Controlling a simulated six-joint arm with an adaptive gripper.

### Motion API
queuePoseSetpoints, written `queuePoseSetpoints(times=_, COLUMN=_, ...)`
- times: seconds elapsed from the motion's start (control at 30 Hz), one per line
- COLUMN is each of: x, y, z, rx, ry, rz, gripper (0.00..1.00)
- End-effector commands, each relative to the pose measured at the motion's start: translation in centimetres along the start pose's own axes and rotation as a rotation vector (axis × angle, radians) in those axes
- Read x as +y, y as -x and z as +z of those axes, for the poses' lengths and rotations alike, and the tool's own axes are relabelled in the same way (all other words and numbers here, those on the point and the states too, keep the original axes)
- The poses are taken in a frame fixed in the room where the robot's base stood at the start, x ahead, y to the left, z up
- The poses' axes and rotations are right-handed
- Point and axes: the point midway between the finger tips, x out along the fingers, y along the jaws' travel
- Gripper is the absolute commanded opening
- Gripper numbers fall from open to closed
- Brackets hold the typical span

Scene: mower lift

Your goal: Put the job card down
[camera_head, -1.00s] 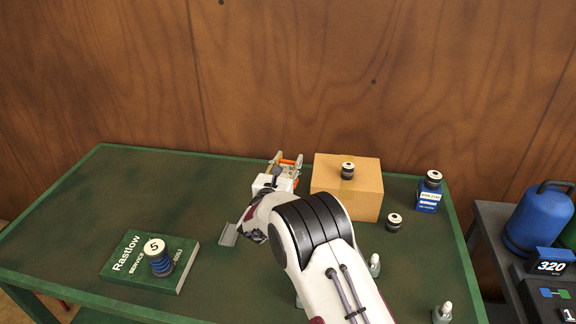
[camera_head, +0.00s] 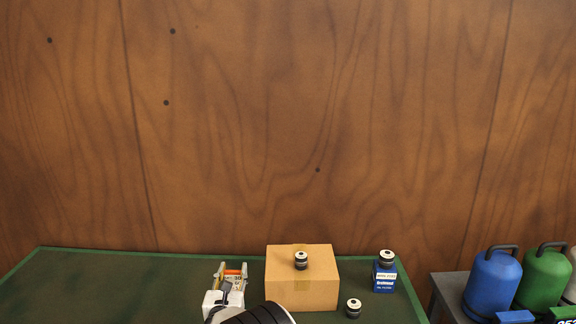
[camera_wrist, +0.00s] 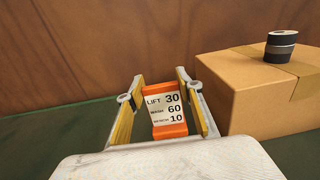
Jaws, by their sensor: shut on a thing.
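The job card (camera_wrist: 166,107) is a white card in an orange holder, printed "LIFT 30", a line with 60 and a line with 10. It stands upright between the two fingers of my gripper (camera_wrist: 158,95), which is shut on it. In the head view, the job card (camera_head: 233,275) shows small between the fingers of my gripper (camera_head: 231,269), left of the cardboard box. Whether the holder's base touches the green table (camera_head: 110,288) is hidden.
The cardboard box (camera_head: 285,285) stands close to the right of my gripper, with a dark round part (camera_head: 301,260) on top. The table's left side is clear in view.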

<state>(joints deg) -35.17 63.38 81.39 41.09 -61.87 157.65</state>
Motion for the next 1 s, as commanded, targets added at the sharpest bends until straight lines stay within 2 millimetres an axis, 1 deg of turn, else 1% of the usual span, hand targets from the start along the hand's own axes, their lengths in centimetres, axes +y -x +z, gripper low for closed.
queuePoseSetpoints(times=0.1, x=0.8, y=1.1, z=-0.3, rx=-0.001, ry=0.0, rz=0.051, gripper=0.08)
queuePoseSetpoints(times=0.27, x=1.9, y=2.8, z=0.8, rx=-0.004, ry=-0.001, rz=0.118, gripper=0.08)
queuePoseSetpoints(times=0.6, x=3.8, y=7.2, z=5.1, rx=-0.003, ry=-0.002, rz=0.25, gripper=0.08)
queuePoseSetpoints(times=1.0, x=4.7, y=12.3, z=10.4, rx=-0.005, ry=-0.002, rz=0.364, gripper=0.08)
